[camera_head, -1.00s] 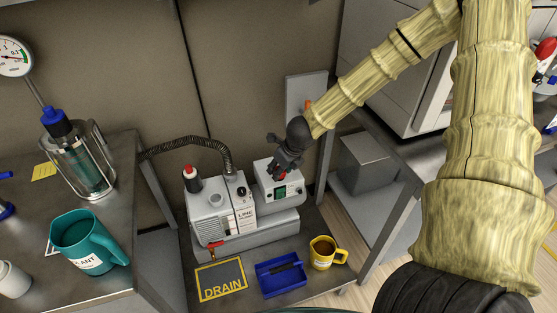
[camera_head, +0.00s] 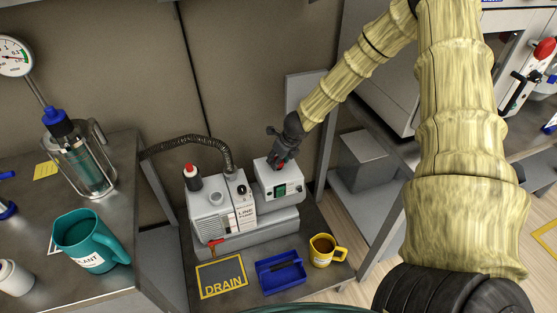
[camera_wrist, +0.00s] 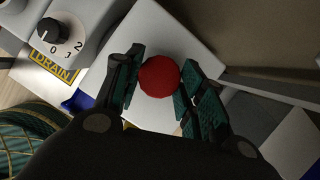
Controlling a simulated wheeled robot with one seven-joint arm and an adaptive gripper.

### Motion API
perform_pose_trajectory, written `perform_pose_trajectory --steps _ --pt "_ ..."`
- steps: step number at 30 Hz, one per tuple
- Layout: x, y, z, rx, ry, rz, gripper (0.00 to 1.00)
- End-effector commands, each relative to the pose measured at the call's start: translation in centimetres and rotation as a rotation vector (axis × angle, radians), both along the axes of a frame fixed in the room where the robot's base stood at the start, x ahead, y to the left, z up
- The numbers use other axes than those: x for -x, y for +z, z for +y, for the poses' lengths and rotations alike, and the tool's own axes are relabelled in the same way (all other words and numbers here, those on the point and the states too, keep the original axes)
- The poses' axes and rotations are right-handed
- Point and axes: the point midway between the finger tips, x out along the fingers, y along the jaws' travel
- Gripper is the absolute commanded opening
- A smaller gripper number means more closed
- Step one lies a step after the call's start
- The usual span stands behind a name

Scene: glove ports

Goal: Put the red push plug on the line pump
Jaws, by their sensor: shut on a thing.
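The line pump (camera_head: 213,224) is a pale grey housing with a "LINE PUMP" label and a dark knob, on the low bench in the head view. A grey box (camera_head: 292,190) with a green switch adjoins it on the right. My gripper (camera_head: 281,163) is over this box's top, shut on the red push plug (camera_wrist: 159,76). In the wrist view the plug's round red head shows between the fingers, above a pale flat top. The plug's lower end is hidden. I cannot tell whether it touches the box.
A black fitting with a red top (camera_head: 192,178) and a ribbed hose (camera_head: 205,140) rise from the pump. A blue tray (camera_head: 283,283), a yellow mug (camera_head: 322,251) and a DRAIN plate (camera_head: 221,278) lie in front. A teal jug (camera_head: 90,243) stands on the left bench.

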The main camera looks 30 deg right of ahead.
Motion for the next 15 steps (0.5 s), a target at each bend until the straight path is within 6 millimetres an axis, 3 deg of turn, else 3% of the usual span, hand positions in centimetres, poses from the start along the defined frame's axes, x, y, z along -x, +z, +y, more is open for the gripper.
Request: perform_pose_trajectory --steps 11,12,15 --pt "-0.04 -0.33 0.03 0.000 0.001 -0.001 0.18" --pt "-0.04 -0.19 0.03 0.000 0.001 -0.001 0.47" --pt "-0.03 -0.19 0.03 0.000 0.001 -0.001 0.61"
